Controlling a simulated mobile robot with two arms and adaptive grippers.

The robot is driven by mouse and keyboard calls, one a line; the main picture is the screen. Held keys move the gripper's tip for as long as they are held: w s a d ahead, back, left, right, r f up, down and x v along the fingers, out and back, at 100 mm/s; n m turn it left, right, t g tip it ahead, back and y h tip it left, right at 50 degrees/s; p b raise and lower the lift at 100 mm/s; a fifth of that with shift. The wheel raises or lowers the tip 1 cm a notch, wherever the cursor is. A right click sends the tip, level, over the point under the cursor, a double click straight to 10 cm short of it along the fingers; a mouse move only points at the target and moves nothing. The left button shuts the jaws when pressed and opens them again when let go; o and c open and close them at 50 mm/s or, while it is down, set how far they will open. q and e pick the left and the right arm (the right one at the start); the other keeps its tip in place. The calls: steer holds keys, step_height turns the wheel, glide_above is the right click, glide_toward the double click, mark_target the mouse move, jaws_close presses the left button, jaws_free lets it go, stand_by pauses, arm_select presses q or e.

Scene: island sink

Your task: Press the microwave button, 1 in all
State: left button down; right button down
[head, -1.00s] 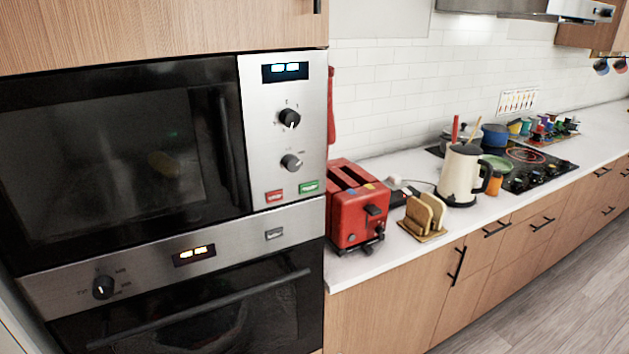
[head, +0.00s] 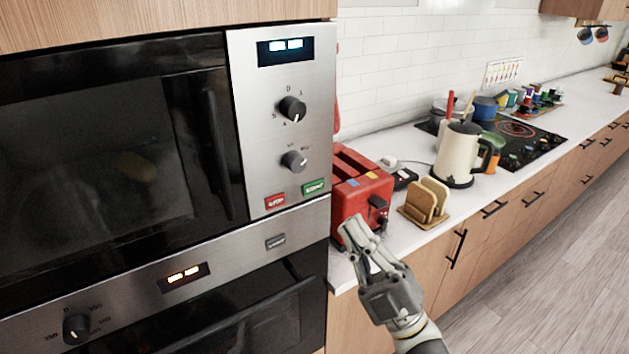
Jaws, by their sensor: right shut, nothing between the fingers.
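The microwave (head: 240,130) is built into the cabinet on the left, with a steel control panel on its right side. The panel has a lit display, two black knobs, a red stop button (head: 276,202) and a green start button (head: 313,187). Its door is closed, and a yellowish item shows dimly behind the glass. My right gripper (head: 353,232) is shut and empty, below and to the right of the green button, in front of the toaster and apart from the panel. My left gripper is not in view.
An oven (head: 265,320) with its own panel sits below the microwave. A red toaster (head: 362,190), a toast rack (head: 427,203) and a cream kettle (head: 458,155) stand on the white counter (head: 400,235). The floor at the lower right is clear.

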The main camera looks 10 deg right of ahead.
mark_target(314, 187)
steer(key=w+a+b, duration=0.1)
steer(key=w+a, duration=0.2)
steer(key=w, duration=0.5)
steer(key=shift+r+y, duration=0.15)
steer(key=shift+y, duration=0.15)
stand_by(0.3)
stand_by(0.8)
stand_by(0.5)
steer(key=shift+w+a+b, duration=0.1)
steer(key=shift+w+b, duration=0.2)
steer(key=shift+w, duration=0.1)
